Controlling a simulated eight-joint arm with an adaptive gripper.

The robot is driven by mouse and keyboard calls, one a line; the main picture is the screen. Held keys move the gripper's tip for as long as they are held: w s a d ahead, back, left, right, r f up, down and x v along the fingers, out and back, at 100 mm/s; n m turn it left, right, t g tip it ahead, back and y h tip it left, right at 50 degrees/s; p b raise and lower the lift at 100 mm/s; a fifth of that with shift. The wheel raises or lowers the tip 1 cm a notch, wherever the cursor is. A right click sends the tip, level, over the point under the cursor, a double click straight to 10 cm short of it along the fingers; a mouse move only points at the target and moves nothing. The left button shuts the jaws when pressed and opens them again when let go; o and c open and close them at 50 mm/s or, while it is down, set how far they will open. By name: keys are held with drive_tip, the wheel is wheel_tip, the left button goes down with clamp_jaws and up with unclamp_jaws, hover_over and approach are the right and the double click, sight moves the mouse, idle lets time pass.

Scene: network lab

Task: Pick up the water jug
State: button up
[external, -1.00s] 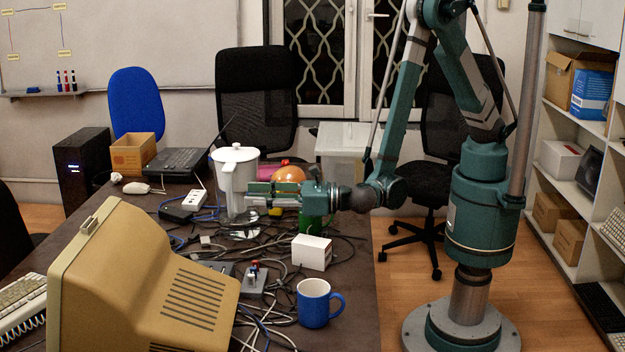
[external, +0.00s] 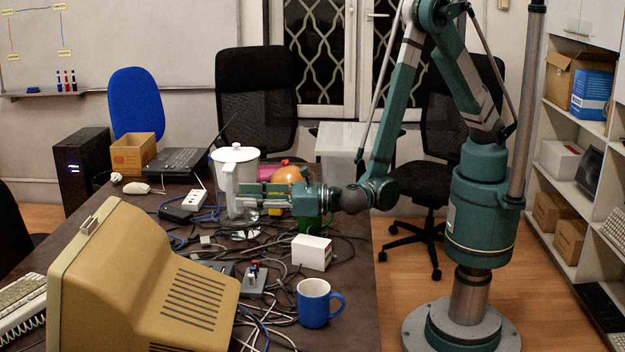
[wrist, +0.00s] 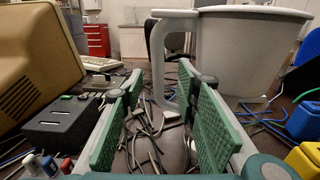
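The water jug (external: 242,156) is white and stands upright on the cluttered table, left of my gripper in the external view. In the wrist view its large body (wrist: 245,55) fills the upper right, and its handle (wrist: 157,65) hangs down ahead. My gripper (external: 238,192) is level with the jug's lower handle. In the wrist view, my gripper (wrist: 155,95) is open, with green pads spread apart. The handle's lower end appears between the fingertips, slightly right of middle. Whether either pad touches it cannot be told.
Cables (wrist: 145,140) cover the table under my gripper. A beige monitor (external: 150,280) stands at the front left. A white box (external: 312,252) and a blue mug (external: 315,303) stand nearer the camera. An orange round object (external: 289,174) is behind my gripper.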

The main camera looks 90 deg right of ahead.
drive_tip(key=shift+w+a+b, duration=0.2)
drive_tip(key=shift+w+b, duration=0.45)
drive_tip(key=shift+w, duration=1.95)
clamp_jaws()
